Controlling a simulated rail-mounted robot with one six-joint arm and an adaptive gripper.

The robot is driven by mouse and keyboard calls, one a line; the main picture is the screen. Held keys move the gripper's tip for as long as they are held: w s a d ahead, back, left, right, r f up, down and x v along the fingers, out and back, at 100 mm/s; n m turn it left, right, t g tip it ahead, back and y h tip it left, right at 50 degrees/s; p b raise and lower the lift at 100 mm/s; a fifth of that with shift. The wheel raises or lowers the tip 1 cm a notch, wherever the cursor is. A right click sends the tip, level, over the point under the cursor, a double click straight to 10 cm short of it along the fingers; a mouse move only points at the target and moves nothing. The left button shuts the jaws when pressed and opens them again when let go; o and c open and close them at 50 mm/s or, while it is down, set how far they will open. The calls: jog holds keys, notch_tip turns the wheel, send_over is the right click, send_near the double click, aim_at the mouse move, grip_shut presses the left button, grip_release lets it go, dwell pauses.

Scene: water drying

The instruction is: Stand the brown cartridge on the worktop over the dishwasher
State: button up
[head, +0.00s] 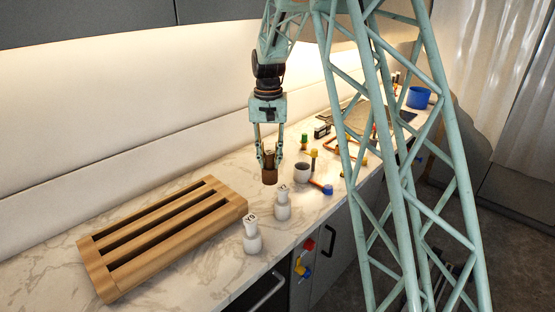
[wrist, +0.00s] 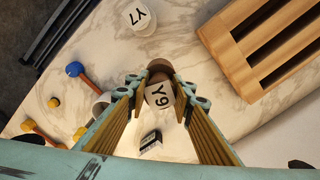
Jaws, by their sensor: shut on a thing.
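My gripper (head: 269,162) hangs fingers down above the marble worktop (head: 180,277), shut on the brown cartridge (head: 269,178). The cartridge is roughly upright, with its brown body below the fingertips. In the wrist view its white top marked Y9 (wrist: 159,95) sits between the fingers of my gripper (wrist: 160,84). I cannot tell whether its base touches the worktop. Dark cabinet fronts with handles (head: 268,292) lie below the front edge; which one is the dishwasher is unclear.
Two white labelled cartridges stand near the front edge, one nearer (head: 252,238) and one farther (head: 283,205). A slotted wooden rack (head: 240,205) lies left. A white cup (head: 302,172) and several coloured pieces are to the right. A blue container (head: 418,98) stands far back.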

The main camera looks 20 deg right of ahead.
jog(key=shift+s+a+f+n, duration=0.1)
jog(key=shift+s+a+n, duration=0.35)
jog(key=shift+a+n, duration=0.25)
jog(key=shift+a, duration=0.1)
